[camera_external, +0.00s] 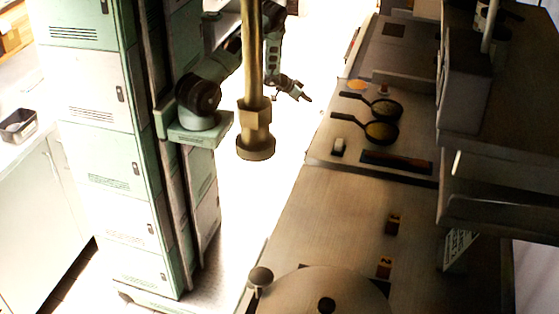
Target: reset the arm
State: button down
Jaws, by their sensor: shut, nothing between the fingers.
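My gripper (301,93) is at the end of my folded arm, near the top middle of the external view. It is shut and empty. It hangs in the air just left of the edge of the metal counter (320,215), apart from anything on it. A vertical brass-coloured post (252,50) stands in front of part of my arm and hides some of its links.
Two dark pans (381,131) sit on the counter right of my gripper, with a small white item (339,146) and an orange disc (357,85) nearby. A shelf unit (490,80) overhangs the right side. A round lid (330,290) is at the front. The bright floor between is clear.

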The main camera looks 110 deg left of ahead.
jog(key=w+d+r+g, duration=0.2)
jog(key=d+r+g, duration=0.15)
jog(key=r, duration=0.65)
jog(key=s+d+r+g+h, duration=0.1)
jog(key=s+d+r, duration=0.2)
jog(key=d, duration=0.7)
jog(key=s+d+r+g+h, duration=0.2)
jog(key=d+r, duration=0.2)
jog(key=d, duration=0.6)
jog(key=s+d+r+g+h, duration=0.1)
jog(key=s+d+r+h, duration=0.1)
jog(key=d, duration=0.8)
notch_tip(320, 180, up, 2)
jog(key=shift+s+d+r+n, duration=0.25)
jog(key=shift+s+n, duration=0.15)
jog(key=shift+s, duration=0.45)
jog(key=shift+g, duration=0.25)
